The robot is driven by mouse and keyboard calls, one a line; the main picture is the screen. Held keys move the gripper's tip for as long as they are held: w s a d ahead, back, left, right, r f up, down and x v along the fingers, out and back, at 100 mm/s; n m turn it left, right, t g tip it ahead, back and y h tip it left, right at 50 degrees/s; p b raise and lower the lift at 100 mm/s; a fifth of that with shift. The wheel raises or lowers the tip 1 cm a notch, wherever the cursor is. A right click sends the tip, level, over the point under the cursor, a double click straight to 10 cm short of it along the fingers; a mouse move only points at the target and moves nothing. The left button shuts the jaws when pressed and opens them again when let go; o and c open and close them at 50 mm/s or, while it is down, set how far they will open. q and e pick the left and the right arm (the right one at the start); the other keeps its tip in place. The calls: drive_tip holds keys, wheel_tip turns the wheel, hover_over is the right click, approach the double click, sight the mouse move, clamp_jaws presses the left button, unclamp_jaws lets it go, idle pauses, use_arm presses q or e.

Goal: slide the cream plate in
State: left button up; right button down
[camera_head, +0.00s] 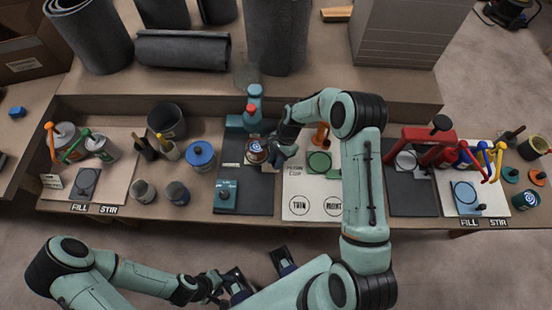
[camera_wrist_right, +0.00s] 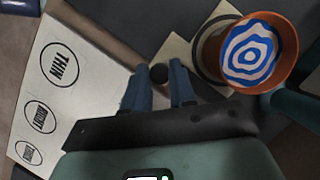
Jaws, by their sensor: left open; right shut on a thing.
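The cream plate (camera_wrist_right: 180,50) shows in the right wrist view as a pale flat piece with a dark ring on it and a dark round knob (camera_wrist_right: 158,73) at its near end. My right gripper (camera_wrist_right: 160,80) has its two fingers on either side of this knob, shut on it. An orange-brown cup (camera_wrist_right: 262,50) with blue and white swirls on top covers part of the ring. In the head view the cup (camera_head: 256,150) is beside my right gripper (camera_head: 277,154), which hides most of the plate. My left gripper (camera_head: 218,288) is open and empty, low in front of the bench.
A teal stand (camera_head: 251,112) is just behind the cup on the dark mat (camera_head: 231,165). The white board (camera_head: 301,207) with printed circles is to the right. Rolled grey sheets (camera_head: 183,50) are behind.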

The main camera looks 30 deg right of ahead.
drive_tip(key=shift+w+d, duration=0.2)
drive_tip(key=shift+w, duration=0.05)
drive_tip(key=c, duration=0.9)
unclamp_jaws()
drive_tip(key=shift+c, duration=0.2)
drive_tip(key=v, duration=1.3)
drive_tip(key=shift+r+p, duration=0.25)
drive_tip(key=shift+p, duration=0.05)
drive_tip(key=shift+s+f, duration=0.1)
drive_tip(key=shift+s, duration=0.05)
